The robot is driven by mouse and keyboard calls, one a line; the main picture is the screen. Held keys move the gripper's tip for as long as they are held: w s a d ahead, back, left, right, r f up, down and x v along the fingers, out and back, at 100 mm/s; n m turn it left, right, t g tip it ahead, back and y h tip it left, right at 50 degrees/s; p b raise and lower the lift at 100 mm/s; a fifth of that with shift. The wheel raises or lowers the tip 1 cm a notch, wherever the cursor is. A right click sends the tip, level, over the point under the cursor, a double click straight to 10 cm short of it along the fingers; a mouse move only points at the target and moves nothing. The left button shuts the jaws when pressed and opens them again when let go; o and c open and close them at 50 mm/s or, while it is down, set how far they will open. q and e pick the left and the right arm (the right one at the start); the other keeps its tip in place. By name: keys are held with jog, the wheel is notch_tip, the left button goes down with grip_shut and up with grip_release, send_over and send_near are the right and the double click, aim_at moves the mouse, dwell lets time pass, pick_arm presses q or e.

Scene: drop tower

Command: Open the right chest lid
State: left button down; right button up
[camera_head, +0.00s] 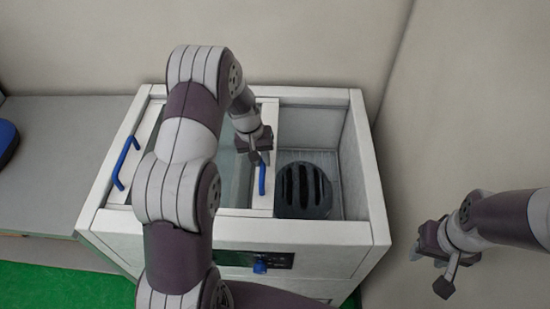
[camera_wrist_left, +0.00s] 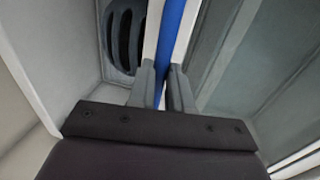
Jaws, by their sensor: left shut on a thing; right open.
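The white chest (camera_head: 372,190) stands below me, its right part open from above. The right lid (camera_head: 268,115) is a glass panel in a white frame, standing near the chest's middle, left of the opening. Its blue handle (camera_head: 262,182) runs along the frame. My left gripper (camera_head: 259,158) is shut on this handle; the left wrist view shows the blue bar (camera_wrist_left: 172,35) between the two fingers (camera_wrist_left: 161,90). My right gripper (camera_head: 431,270) is open and empty, off to the right of the chest. My left arm hides part of the chest's left half.
A dark helmet (camera_head: 303,190) lies inside the open right part. A second blue handle (camera_head: 123,163) is on the chest's left side. A blue knob (camera_head: 260,267) sits on the front panel. Walls stand close behind and to the right; a grey bench (camera_head: 60,160) is left.

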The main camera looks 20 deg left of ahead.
pick_arm(q)
jog(key=shift+s+a, duration=0.1)
jog(key=shift+s, duration=0.15)
jog(key=shift+f, duration=0.1)
jog(key=c, duration=1.1)
grip_release()
jog(key=shift+o, duration=0.2)
jog(key=shift+s+r, duration=0.1)
jog(key=shift+r, duration=0.25)
notch_tip(320, 180, up, 12)
jog(key=a+b, duration=0.1)
jog(key=a, duration=0.1)
jog(key=shift+s+a, duration=0.15)
jog(key=shift+s, duration=0.25)
